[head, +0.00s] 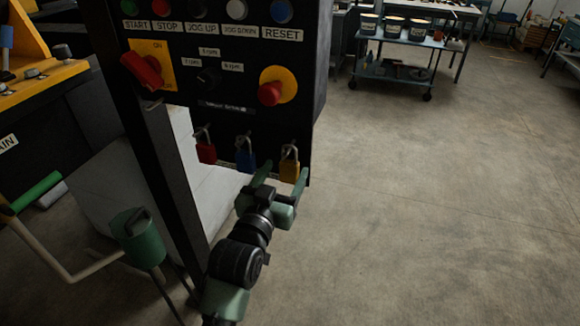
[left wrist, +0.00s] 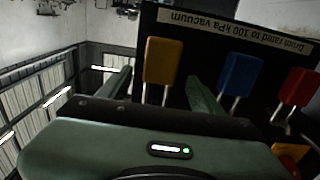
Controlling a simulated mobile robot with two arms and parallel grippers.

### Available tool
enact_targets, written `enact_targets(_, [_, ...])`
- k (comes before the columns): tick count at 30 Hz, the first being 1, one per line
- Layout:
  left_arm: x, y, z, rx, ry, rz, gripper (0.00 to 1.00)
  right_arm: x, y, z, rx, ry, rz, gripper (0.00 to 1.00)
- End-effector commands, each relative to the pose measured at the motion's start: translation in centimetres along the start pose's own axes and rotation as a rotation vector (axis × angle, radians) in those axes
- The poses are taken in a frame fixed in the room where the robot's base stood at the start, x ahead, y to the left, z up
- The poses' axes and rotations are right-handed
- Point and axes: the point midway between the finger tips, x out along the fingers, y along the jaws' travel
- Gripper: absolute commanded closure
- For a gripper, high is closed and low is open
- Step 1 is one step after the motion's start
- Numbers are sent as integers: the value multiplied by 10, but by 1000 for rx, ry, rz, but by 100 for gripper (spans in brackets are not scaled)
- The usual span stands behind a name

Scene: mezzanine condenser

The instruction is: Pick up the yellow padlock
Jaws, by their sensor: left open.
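The yellow padlock (head: 289,170) hangs by its shackle at the lower right of the black control panel (head: 230,125). In the left wrist view the yellow padlock (left wrist: 162,61) appears between the two fingers, its shackle pointing down in the picture. My left gripper (head: 284,174) is open, with one green finger on each side of the padlock in the head view; it also shows open in the left wrist view (left wrist: 160,85). Whether a finger touches the padlock I cannot tell. My right gripper is not in view.
A blue padlock (head: 245,161) and a red padlock (head: 206,152) hang to the left in the head view. A red knob on a yellow disc (head: 270,93) sits above. A cart (head: 395,70) stands behind; the floor at right is clear.

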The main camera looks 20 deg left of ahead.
Motion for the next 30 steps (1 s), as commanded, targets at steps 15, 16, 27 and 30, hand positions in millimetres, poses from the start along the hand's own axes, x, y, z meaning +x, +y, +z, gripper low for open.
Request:
enact_targets(15, [33, -1, 2, 0, 0, 0, 40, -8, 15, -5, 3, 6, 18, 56])
enact_targets(16, [33, 0, 2, 0, 0, 0, 48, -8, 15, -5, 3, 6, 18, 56])
enact_targets(27, [33, 0, 2, 0, 1, 0, 100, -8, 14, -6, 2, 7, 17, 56])
enact_targets(30, [33, 0, 0, 0, 1, 0, 100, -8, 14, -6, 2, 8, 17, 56])
